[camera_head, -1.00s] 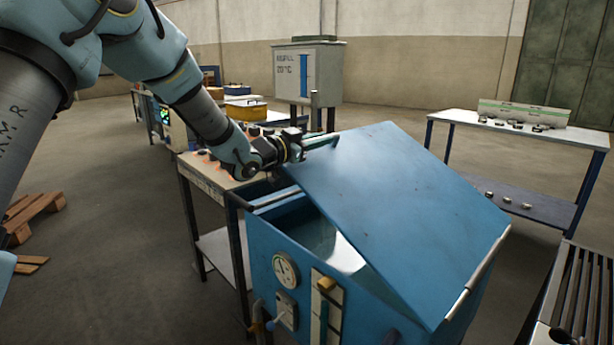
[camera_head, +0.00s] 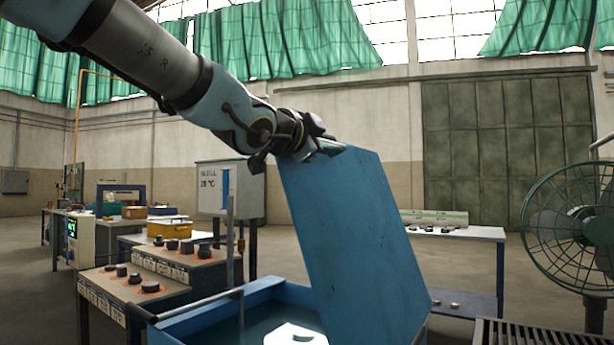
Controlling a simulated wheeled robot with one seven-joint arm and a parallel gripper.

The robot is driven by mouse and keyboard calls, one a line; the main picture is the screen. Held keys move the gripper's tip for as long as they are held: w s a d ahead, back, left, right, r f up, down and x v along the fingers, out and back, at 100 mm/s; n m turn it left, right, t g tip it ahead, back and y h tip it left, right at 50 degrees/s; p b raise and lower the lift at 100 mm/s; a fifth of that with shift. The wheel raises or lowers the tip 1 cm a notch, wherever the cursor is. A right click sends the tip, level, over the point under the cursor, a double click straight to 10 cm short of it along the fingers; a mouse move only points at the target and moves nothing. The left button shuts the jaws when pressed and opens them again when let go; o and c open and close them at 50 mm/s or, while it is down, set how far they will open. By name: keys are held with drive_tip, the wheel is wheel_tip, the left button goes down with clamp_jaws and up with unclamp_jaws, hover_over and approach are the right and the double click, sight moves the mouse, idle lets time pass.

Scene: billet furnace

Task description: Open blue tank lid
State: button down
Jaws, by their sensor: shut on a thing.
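The blue tank (camera_head: 268,290) stands at the bottom middle, with dark liquid and a bright reflection showing inside. Its blue lid (camera_head: 358,240) is raised steeply, tilted up from the tank's right side. My gripper (camera_head: 322,148) is at the lid's upper left edge, shut on the lid's handle (camera_head: 330,150). The fingers hide most of the handle. The tank's front is out of view.
A table with several dark round parts (camera_head: 150,286) stands left of the tank. A grey cabinet (camera_head: 230,188) is behind. A fan (camera_head: 572,225) stands at the right, near a grate (camera_head: 510,333). A white table (camera_head: 480,233) is behind the lid.

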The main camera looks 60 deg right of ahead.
drive_tip(key=shift+s+r+m+b, duration=0.15)
drive_tip(key=shift+s+r+b, duration=0.05)
drive_tip(key=shift+s, duration=0.4)
drive_tip(key=shift+s+r+m+b, duration=0.15)
drive_tip(key=shift+s, duration=0.4)
drive_tip(key=c, duration=0.8)
unclamp_jaws()
drive_tip(key=shift+c, duration=0.2)
drive_tip(key=a+p, duration=0.1)
drive_tip(key=a, duration=1)
drive_tip(key=shift+w, duration=0.3)
drive_tip(key=shift+f, duration=0.1)
